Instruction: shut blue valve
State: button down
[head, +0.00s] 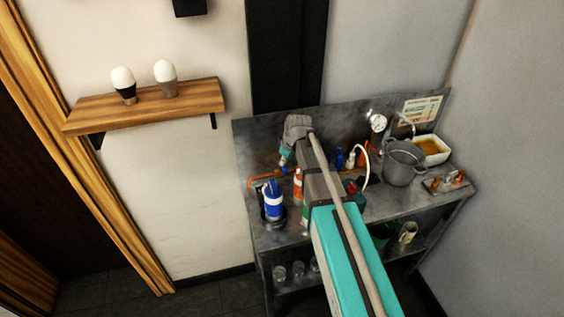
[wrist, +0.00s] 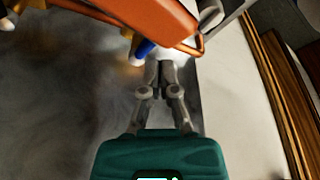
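In the wrist view a small blue part (wrist: 145,48), which looks like the blue valve's handle, sits just beyond and left of my fingertips, partly under a large orange part. My gripper (wrist: 161,66) has its grey fingers close together, with nothing visible between them. Whether the fingertips touch the blue part I cannot tell. In the head view my gripper (head: 285,163) is over the bench's left rear, near an orange pipe (head: 262,178). The blue valve cannot be told apart there; my arm hides part of the bench.
The metal bench (head: 285,238) holds a blue-and-white canister (head: 273,203), an orange bottle (head: 298,184), a grey pot (head: 402,163) and a white tray (head: 432,148). A gauge (head: 378,123) is at the back panel. A wooden shelf (head: 145,108) with two bulbs is on the left wall.

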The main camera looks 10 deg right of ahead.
jog(key=w+p+v, duration=0.1)
jog(key=p+v, duration=0.4)
jog(key=v, duration=0.1)
jog(key=shift+w+d, duration=0.2)
jog(key=shift+w, duration=0.05)
dwell(0.6)
jog(key=s+d+f+m+g+b, duration=0.1)
jog(key=s+m, duration=0.1)
jog(key=s, duration=0.5)
jog(key=s+d+f+m+h+b, duration=0.1)
jog(key=s+d+f+m, duration=0.1)
jog(key=s, duration=0.5)
jog(key=s+d+f+m+g+h+b, duration=0.1)
jog(key=s+m, duration=0.3)
jog(key=s, duration=0.4)
jog(key=shift+d+f+g+b, duration=0.3)
jog(key=shift+d+b, duration=0.05)
jog(key=shift+d, duration=0.35)
